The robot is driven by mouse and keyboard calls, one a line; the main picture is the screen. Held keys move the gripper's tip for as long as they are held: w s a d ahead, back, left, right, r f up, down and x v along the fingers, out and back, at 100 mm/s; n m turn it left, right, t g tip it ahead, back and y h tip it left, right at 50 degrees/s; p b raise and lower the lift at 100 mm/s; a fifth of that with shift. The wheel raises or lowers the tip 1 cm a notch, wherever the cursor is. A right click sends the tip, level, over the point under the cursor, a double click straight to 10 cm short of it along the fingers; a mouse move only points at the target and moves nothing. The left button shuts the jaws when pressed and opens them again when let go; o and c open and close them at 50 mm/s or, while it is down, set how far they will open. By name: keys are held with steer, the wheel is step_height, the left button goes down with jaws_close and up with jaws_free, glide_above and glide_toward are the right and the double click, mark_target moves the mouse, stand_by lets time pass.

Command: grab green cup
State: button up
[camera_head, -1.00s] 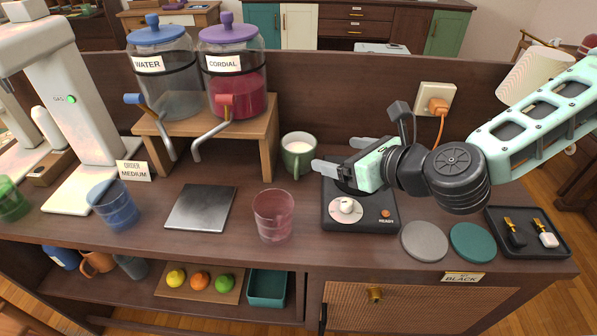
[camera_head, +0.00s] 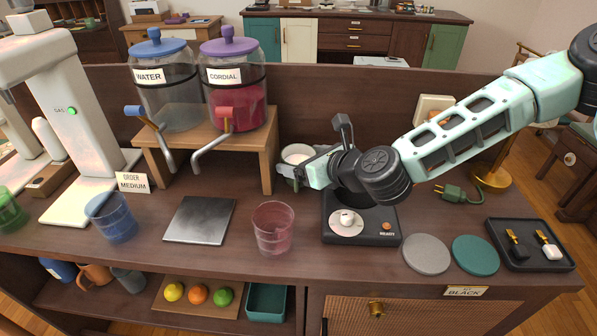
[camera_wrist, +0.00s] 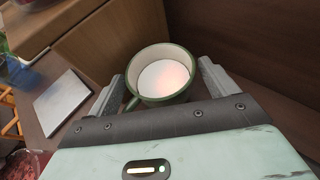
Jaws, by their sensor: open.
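A green mug with a pale inside (camera_head: 296,154) stands on the counter just right of the drinks stand. In the wrist view, the mug (camera_wrist: 163,78) is upright between the two fingers of my gripper (camera_wrist: 162,72), with its handle toward the left finger. My gripper (camera_head: 298,172) is open, one finger on each side of the mug. Whether a finger touches it I cannot tell. In the head view my gripper hides much of the mug's body. A see-through green tumbler (camera_head: 12,210) stands at the far left edge.
A black device with a dial (camera_head: 360,228) sits below my wrist. A pink tumbler (camera_head: 273,228) stands in front, and the wooden drinks stand (camera_head: 268,150) is close on the left. A green plug (camera_head: 455,193) lies to the right. The counter's back panel rises behind the mug.

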steer(key=c, duration=0.9)
steer(key=shift+c, duration=0.2)
steer(key=shift+r, duration=0.25)
